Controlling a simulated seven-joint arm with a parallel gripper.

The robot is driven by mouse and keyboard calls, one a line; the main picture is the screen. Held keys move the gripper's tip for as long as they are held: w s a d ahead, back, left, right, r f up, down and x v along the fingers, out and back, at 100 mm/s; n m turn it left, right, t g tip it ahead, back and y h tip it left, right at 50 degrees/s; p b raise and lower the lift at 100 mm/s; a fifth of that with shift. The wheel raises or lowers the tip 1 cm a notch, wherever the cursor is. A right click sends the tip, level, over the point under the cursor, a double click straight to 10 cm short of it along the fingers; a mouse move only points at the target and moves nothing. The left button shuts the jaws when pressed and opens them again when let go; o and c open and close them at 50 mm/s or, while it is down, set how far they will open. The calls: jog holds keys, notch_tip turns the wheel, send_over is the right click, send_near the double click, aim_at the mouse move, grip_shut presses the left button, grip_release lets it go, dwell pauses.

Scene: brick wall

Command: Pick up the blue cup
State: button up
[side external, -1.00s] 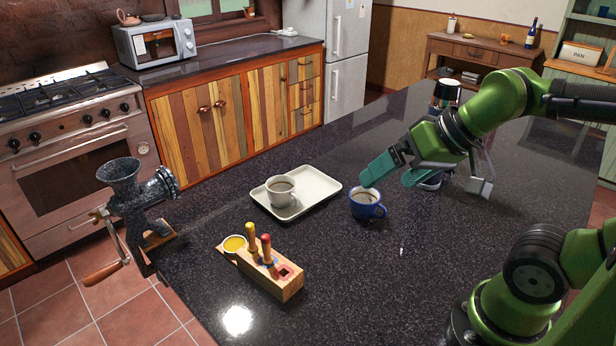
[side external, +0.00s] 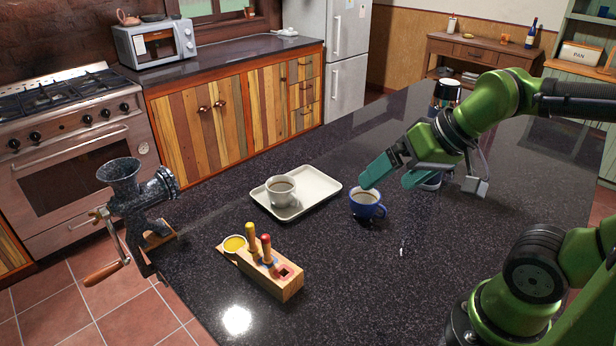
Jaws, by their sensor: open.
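My gripper (side external: 390,178) is open, with teal fingers pointing down and left. One fingertip is at the cup's far rim in the picture; I cannot tell whether it touches. The other finger is right of the cup, apart from it in the picture. Nothing is held.
A white cup (side external: 281,192) stands on a cream tray (side external: 319,189) left of the blue cup. A wooden block with tools (side external: 276,277) and a metal grinder (side external: 139,195) are farther left. The counter in front of the blue cup is clear.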

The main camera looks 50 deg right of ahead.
jog(key=w+d+f+n+g+h, duration=0.15)
jog(key=w+d+f+g, duration=0.25)
jog(key=w+d, duration=0.5)
jog(key=n+g, duration=0.3)
jog(key=n, duration=0.4)
send_over(366, 200)
jog(key=s+a, duration=0.1)
jog(key=a, duration=0.2)
notch_tip(366, 200, down, 2)
jog(key=f, duration=1.1)
jog(key=shift+s+f, duration=0.1)
jog(key=shift+s, duration=0.1)
jog(key=shift+s+d+f, duration=0.1)
jog(key=shift+d+f, duration=0.1)
jog(key=shift+f, duration=1.1)
jog(key=shift+d+f, duration=0.2)
jog(key=shift+f, duration=1.1)
jog(key=c, duration=1)
jog(key=shift+r, duration=0.15)
